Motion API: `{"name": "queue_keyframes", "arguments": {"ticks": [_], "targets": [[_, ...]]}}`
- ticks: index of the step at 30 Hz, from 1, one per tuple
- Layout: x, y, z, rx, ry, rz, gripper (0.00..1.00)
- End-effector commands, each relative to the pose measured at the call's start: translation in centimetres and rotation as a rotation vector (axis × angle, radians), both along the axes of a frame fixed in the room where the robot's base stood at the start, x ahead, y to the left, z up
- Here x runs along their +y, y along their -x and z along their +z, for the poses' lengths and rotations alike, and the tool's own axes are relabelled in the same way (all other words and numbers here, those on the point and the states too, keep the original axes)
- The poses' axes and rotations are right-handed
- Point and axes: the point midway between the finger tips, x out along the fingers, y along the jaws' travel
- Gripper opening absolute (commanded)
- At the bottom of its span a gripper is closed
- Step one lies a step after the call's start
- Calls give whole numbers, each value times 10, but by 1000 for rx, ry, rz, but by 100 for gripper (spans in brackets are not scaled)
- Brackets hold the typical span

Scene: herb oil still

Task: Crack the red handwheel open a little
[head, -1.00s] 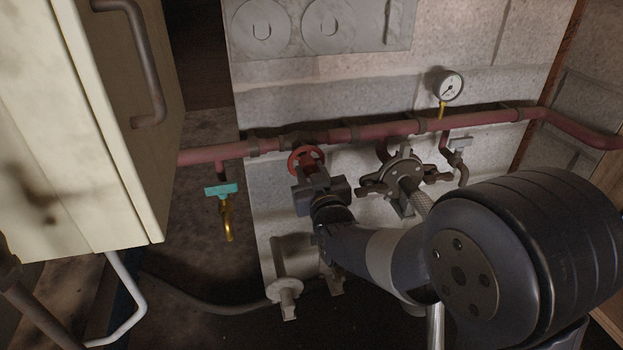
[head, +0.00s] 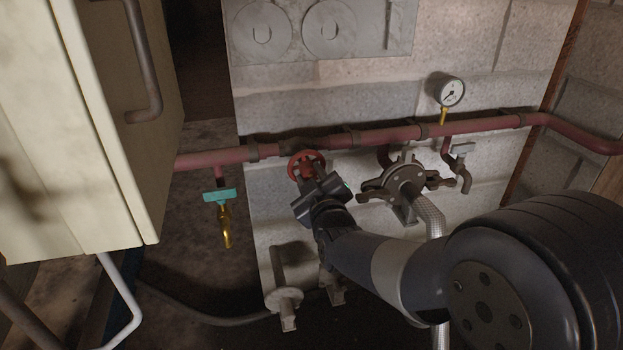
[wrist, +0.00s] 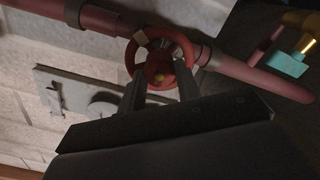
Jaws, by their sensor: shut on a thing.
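The red handwheel (head: 306,165) sits on the red pipe (head: 385,134) against the block wall. In the wrist view the handwheel (wrist: 161,58) shows as a red ring with a small yellowish centre. My gripper (head: 311,182) is at the handwheel's near side, with its body tilted. In the wrist view the two fingers of my gripper (wrist: 162,88) reach the wheel's lower part and are shut on it. The exact contact is partly hidden in shadow.
A teal-handled tap (head: 220,195) with a brass spout hangs to the left. A dark multi-armed fitting with a braided hose (head: 405,185) is close on the right. A pressure gauge (head: 450,92) stands above the pipe. A cream cabinet (head: 75,130) fills the left side.

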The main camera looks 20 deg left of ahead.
Motion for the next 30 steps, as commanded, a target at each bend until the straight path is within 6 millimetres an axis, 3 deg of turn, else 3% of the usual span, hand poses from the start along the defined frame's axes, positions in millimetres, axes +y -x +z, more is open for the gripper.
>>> {"name": "queue_keyframes", "arguments": {"ticks": [10, 11, 18, 30], "targets": [[0, 0, 0, 0, 2, 0, 9], [0, 0, 0, 0, 2, 0, 33], [0, 0, 0, -1, 1, 0, 53], [-5, 9, 2, -1, 0, 1, 53]]}}
